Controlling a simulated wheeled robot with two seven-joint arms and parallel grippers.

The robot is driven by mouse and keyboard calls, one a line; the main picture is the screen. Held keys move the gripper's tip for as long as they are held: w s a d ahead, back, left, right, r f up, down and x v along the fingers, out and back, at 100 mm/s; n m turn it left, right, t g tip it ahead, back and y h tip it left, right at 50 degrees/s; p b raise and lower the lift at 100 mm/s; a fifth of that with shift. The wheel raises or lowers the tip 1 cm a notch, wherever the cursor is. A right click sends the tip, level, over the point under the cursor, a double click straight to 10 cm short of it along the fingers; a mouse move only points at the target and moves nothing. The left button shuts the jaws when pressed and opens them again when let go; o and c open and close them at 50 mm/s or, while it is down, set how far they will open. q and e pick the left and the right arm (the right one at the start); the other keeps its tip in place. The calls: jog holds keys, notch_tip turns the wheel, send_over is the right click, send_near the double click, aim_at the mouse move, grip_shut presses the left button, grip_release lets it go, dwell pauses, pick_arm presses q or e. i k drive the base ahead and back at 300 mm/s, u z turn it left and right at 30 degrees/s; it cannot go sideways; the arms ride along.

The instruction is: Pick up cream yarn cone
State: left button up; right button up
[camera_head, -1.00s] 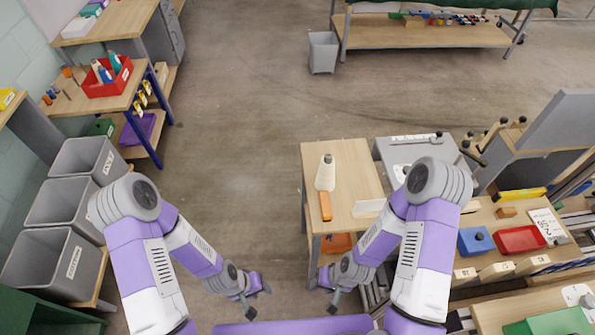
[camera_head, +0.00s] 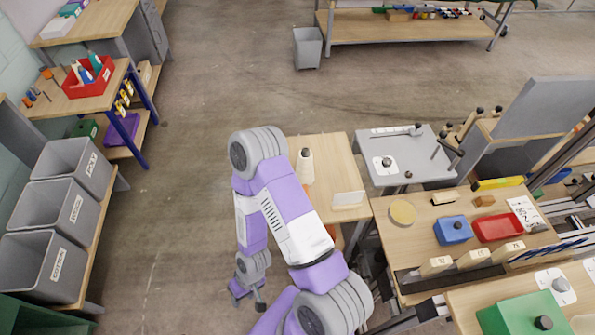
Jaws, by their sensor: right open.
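The cream yarn cone (camera_head: 306,168) stands upright on the small wooden table (camera_head: 335,158), near its left side. It has a dark tip, and my arm hides part of its lower left. My right gripper (camera_head: 248,298) is low over the floor to the left of that table, open and empty, well apart from the cone. My right arm crosses in front of the table's left part. My left gripper is out of view.
A white card holder (camera_head: 348,198) stands on the same table. To the right are a grey table (camera_head: 413,168), a bench with a blue box (camera_head: 452,230) and a red tray (camera_head: 497,228). Grey bins (camera_head: 50,215) line the left. The floor between is clear.

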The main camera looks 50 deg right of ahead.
aim_at(304, 172)
jog(key=k, duration=0.35)
jog(key=z, duration=0.85)
